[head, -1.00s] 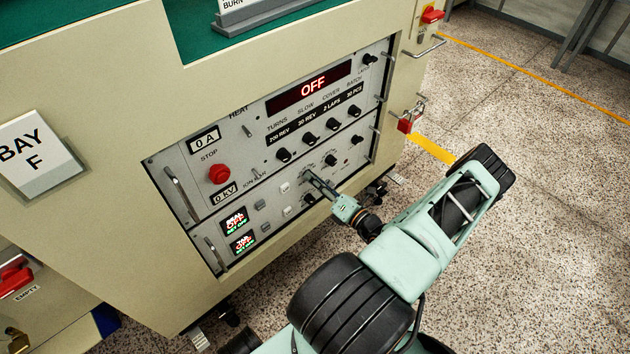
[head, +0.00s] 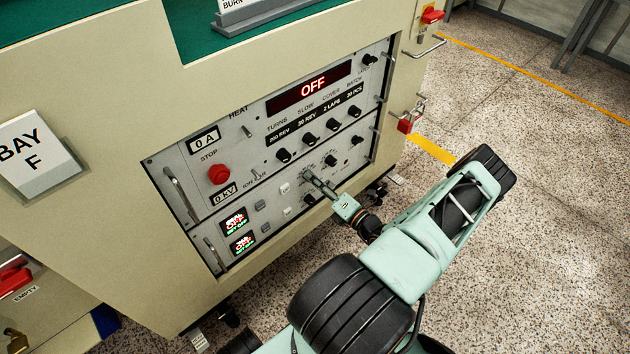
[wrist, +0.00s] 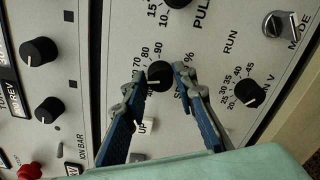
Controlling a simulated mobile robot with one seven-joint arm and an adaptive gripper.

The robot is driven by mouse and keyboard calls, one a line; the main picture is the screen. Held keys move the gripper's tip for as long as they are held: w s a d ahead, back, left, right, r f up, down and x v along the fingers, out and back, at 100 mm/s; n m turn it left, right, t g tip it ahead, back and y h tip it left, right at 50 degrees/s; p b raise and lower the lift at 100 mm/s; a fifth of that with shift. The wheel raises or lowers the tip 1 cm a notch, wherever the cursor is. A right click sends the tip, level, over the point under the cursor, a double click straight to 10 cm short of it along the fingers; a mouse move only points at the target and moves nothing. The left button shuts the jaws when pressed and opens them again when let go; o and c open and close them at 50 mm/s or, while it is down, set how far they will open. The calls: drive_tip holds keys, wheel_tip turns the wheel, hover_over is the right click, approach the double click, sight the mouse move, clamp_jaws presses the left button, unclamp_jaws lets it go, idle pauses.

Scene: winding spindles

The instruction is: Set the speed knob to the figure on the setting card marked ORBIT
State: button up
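The speed knob (wrist: 159,75) is black and round with a white pointer line. In the wrist view it lies between my gripper's (wrist: 160,72) two fingertips, which appear to touch its sides. Figures including 70, 80 and 90 show beside it. The right finger covers most of its label, leaving a percent sign. In the head view my gripper (head: 310,178) is at the lower middle of the control panel (head: 185,165) and hides the knob. A card edge reading BURN (head: 233,4) shows at the top. No card marked ORBIT is readable.
A red stop button (head: 219,174) and metal handles (head: 180,195) stick out from the panel. The display (head: 309,87) reads OFF. Speckled floor lies open at right.

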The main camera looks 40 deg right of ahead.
drive_tip(key=shift+o, duration=1.4)
drive_tip(key=s, duration=0.7)
drive_tip(key=shift+s+d, duration=0.25)
drive_tip(key=shift+d, duration=0.05)
drive_tip(key=shift+r, duration=0.1)
